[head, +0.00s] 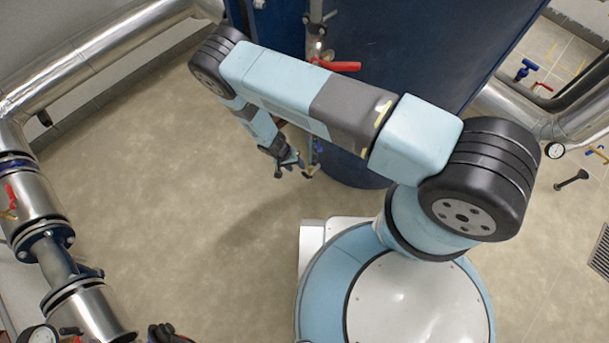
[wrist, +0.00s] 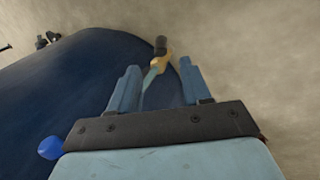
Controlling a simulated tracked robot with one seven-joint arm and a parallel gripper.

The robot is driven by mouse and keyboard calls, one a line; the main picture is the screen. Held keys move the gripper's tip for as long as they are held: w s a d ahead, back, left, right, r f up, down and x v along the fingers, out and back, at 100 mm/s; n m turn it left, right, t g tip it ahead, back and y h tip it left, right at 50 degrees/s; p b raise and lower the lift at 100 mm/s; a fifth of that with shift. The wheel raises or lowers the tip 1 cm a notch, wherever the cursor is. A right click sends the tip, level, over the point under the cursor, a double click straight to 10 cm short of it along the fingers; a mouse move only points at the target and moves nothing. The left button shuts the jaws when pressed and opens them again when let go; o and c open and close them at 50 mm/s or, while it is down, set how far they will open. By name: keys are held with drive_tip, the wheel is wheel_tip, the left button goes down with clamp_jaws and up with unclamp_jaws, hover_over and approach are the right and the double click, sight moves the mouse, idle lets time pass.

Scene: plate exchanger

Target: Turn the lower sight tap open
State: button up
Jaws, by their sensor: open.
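The lower sight tap shows in the wrist view as a small brass-yellow fitting (wrist: 161,61) with a dark end, beside the dark blue tank (wrist: 60,95). It appears between and just beyond the fingertips of my gripper (wrist: 158,72). The two blue fingers are apart, with a visible gap on either side of the fitting; I see no clear contact. A thin pale strip runs from the fitting down between the fingers; I cannot tell whether it is the handle. In the head view my gripper (head: 289,164) is low beside the tank, and the tap there is mostly hidden.
Silver pipes (head: 85,70) with flanges run along the left. The floor left of my gripper is clear.

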sight(302, 173)
drive_tip(key=x, duration=1)
drive_tip(key=shift+d+f, duration=0.1)
drive_tip(key=shift+f, duration=0.15)
drive_tip(key=shift+c, duration=0.4)
clamp_jaws()
